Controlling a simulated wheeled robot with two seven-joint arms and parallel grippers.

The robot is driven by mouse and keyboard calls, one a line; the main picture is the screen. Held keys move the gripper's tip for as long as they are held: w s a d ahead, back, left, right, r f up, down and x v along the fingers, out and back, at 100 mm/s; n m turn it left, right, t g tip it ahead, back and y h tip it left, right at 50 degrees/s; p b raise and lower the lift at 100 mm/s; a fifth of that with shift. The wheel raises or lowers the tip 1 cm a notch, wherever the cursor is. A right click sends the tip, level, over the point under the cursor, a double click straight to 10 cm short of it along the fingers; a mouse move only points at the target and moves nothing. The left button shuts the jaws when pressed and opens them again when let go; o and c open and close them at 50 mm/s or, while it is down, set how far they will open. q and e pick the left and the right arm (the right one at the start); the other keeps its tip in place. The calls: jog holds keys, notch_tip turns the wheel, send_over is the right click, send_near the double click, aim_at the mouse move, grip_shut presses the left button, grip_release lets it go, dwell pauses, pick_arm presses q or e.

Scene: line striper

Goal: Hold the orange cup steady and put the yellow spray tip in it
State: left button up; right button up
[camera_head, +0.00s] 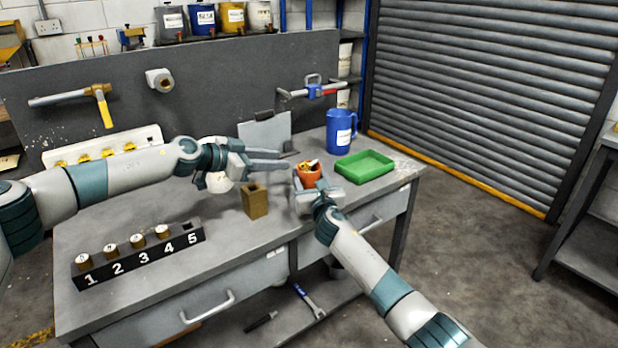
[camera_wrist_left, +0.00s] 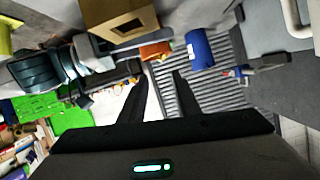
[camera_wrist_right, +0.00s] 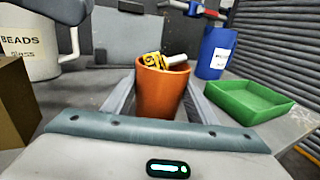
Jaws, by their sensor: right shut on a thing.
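The orange cup (camera_head: 308,177) stands upright near the bench's right front, between the fingers of my right gripper (camera_head: 312,195). The right wrist view shows the cup (camera_wrist_right: 162,92) with one finger on each side. A yellow piece (camera_wrist_right: 153,61) with dark marks and a pale cylindrical piece (camera_wrist_right: 177,59) stick out of its top; I cannot tell whether the yellow one is the spray tip. My left gripper (camera_head: 283,160) is open, left of the cup and a little above the bench. Its fingers are apart with nothing seen between them in the left wrist view (camera_wrist_left: 160,90).
A wooden block with a hole (camera_head: 255,201) stands left of the cup. A green tray (camera_head: 364,166) and blue jug (camera_head: 341,131) are to the right and behind. A white beads pot (camera_head: 218,182) sits under my left wrist. A black numbered rack (camera_head: 140,255) is front left.

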pick_arm(q)
jog(key=shift+v, duration=1.8)
pick_arm(e)
jog(key=o, duration=1.2)
jog(key=shift+c, duration=0.2)
jog(key=shift+s, duration=0.1)
jog(key=shift+v, duration=5.9)
jog(key=shift+f, duration=0.1)
